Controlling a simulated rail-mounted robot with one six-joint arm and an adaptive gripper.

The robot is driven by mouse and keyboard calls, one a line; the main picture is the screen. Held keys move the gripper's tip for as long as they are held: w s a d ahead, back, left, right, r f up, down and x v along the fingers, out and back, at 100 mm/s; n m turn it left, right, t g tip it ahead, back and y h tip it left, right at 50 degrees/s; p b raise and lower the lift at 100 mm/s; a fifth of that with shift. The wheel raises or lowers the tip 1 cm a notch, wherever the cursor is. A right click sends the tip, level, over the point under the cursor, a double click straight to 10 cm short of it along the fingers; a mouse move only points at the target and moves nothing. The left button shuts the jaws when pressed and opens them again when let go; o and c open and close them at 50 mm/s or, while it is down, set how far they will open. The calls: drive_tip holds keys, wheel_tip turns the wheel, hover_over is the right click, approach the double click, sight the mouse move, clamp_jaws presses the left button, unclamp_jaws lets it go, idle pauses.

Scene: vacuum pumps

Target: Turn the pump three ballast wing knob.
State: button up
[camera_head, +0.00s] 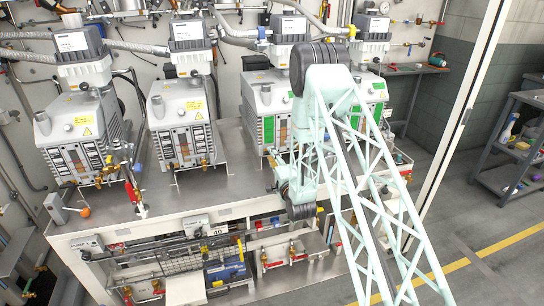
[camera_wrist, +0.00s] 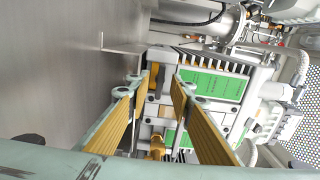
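Four grey vacuum pumps stand in a row on a steel bench. The third from the left, with green front panels, is pump three (camera_head: 266,112), and my arm partly covers its right side. In the wrist view a pump front with green panels (camera_wrist: 215,85) shows turned sideways. My gripper (camera_wrist: 162,82) is open and empty, its yellow-padded fingers pointing at the pump front. Between the fingers is a small brass-coloured fitting (camera_wrist: 153,82), apart from both pads. An orange-yellow knob-like part (camera_wrist: 157,147) shows lower down. I cannot tell which part is the ballast wing knob.
The first pump (camera_head: 80,130) and second pump (camera_head: 182,120) stand to the left, and the fourth (camera_head: 376,92) is partly behind my arm. The bare bench top (camera_head: 215,192) lies in front of the pumps. A red-handled tool (camera_head: 132,190) stands at the bench's left.

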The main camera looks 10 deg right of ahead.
drive_tip(key=shift+s, duration=0.85)
idle(0.3)
drive_tip(key=shift+s+d, duration=0.2)
drive_tip(key=shift+s, duration=1.25)
drive_tip(key=shift+s+d, duration=0.15)
drive_tip(key=shift+s, duration=1.3)
drive_tip(key=shift+r, duration=0.1)
wheel_tip(320, 180, up, 14)
drive_tip(key=s+n+g, duration=0.1)
drive_tip(key=n+g, duration=0.3)
drive_tip(key=n, duration=0.1)
drive_tip(key=s+r+n+g+h, duration=0.2)
drive_tip(key=s+r+n+g, duration=0.15)
drive_tip(key=s+r, duration=0.9)
drive_tip(key=s+r+n+g, duration=0.2)
drive_tip(key=s, duration=1.5)
drive_tip(key=s+r+n+g, duration=0.2)
drive_tip(key=s+r+n, duration=0.1)
drive_tip(key=s, duration=1.4)
drive_tip(key=s+r+n+g, duration=0.2)
drive_tip(key=s+r+n, duration=0.1)
drive_tip(key=s, duration=1.4)
drive_tip(key=shift+s+a+r+p, duration=0.2)
drive_tip(key=shift+s+a+p, duration=0.1)
drive_tip(key=shift+a+p, duration=0.1)
